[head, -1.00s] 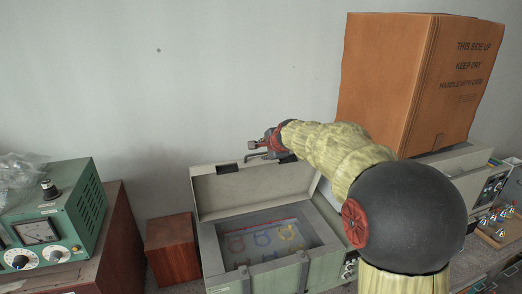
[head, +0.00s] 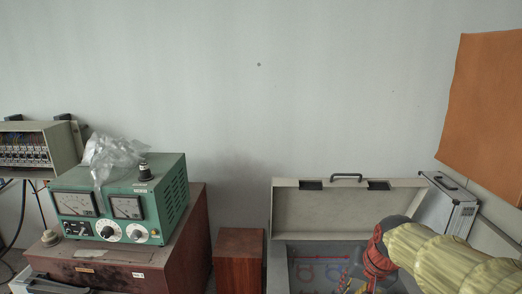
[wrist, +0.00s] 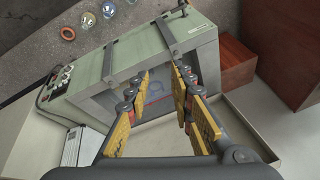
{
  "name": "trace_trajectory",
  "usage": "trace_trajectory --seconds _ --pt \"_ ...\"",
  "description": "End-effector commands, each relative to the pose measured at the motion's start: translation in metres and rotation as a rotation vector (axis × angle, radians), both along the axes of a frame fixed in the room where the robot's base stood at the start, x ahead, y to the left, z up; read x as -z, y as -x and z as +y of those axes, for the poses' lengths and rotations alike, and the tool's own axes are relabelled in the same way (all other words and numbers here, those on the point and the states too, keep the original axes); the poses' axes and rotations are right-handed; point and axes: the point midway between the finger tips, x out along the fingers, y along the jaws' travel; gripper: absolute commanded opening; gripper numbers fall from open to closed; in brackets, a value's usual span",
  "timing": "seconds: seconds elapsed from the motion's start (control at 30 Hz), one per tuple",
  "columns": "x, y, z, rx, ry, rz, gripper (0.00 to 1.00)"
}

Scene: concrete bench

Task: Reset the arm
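My arm reaches in from the right in the head view, its yellow sleeve ending in a red joint over the right part of an open case (head: 345,212). My gripper shows in the wrist view (wrist: 158,88), its yellow-padded fingers spread apart with nothing between them. The grey-green case with dark straps also shows in the wrist view (wrist: 122,62), its open interior seen beyond and between the fingers.
A brown wooden box (head: 238,262) stands left of the case. A green meter unit (head: 120,205) sits on a larger brown cabinet (head: 185,240).

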Motion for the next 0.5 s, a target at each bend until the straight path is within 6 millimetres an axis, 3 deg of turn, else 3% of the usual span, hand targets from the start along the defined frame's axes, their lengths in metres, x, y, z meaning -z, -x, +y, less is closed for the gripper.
trace_trajectory --seconds 0.03,0.2,0.5 --pt "0.025 0.022 0.005 -0.046 0.022 0.01 0.23" --pt "0.072 0.086 0.015 -0.181 0.094 0.043 0.23" --pt "0.154 0.169 0.026 -0.304 0.176 0.034 0.23"
